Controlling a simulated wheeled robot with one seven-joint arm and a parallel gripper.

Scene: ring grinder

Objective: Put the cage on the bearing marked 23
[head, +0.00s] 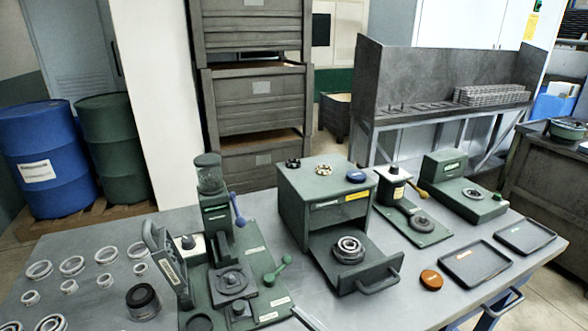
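A bearing of light nested rings (348,246) sits on a dark round base in the pulled-out drawer (385,277) of a green box (322,200). No number 23 is readable on it. On the box top lie a dark notched ring (293,163), a brass-coloured ring (323,169) and a blue disc (356,175). The two rings look like cages, but I cannot tell which is meant. Several pale loose rings (72,265) lie at the left of the table; any markings on them are too small to read. My gripper is not in view.
A green press (220,215) with blue and green levers stands left of the box. Right of it are two green devices (460,190), an orange disc (431,280) and two dark trays (476,264). The grey table (400,310) is bare at the front right.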

